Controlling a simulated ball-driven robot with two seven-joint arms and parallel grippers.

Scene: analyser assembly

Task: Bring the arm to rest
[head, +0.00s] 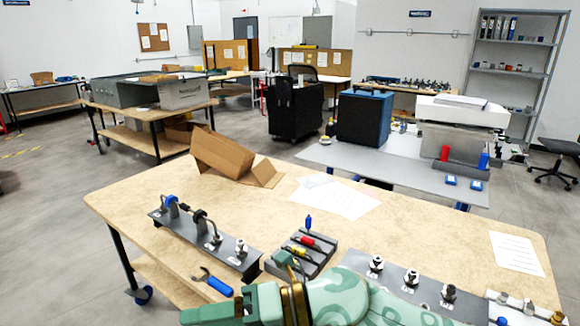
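A green patterned arm of mine, with a gold ring at a joint, lies across the bottom edge of the head view, in front of the workbench (160,188). I see no fingertips of either gripper. The arm covers part of the bench's near side. On the bench stand a grey fixture rail (225,243) with several fittings, a dark tray (318,260) with coloured tools, and a second grey rail (395,286) with fittings. A blue-handled wrench (213,282) lies in front of the first rail.
An open cardboard box (222,155) and paper sheets (335,198) lie at the bench's back. Another sheet (516,252) lies at the right. Behind stands a grey table (400,170) with a blue box (364,118).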

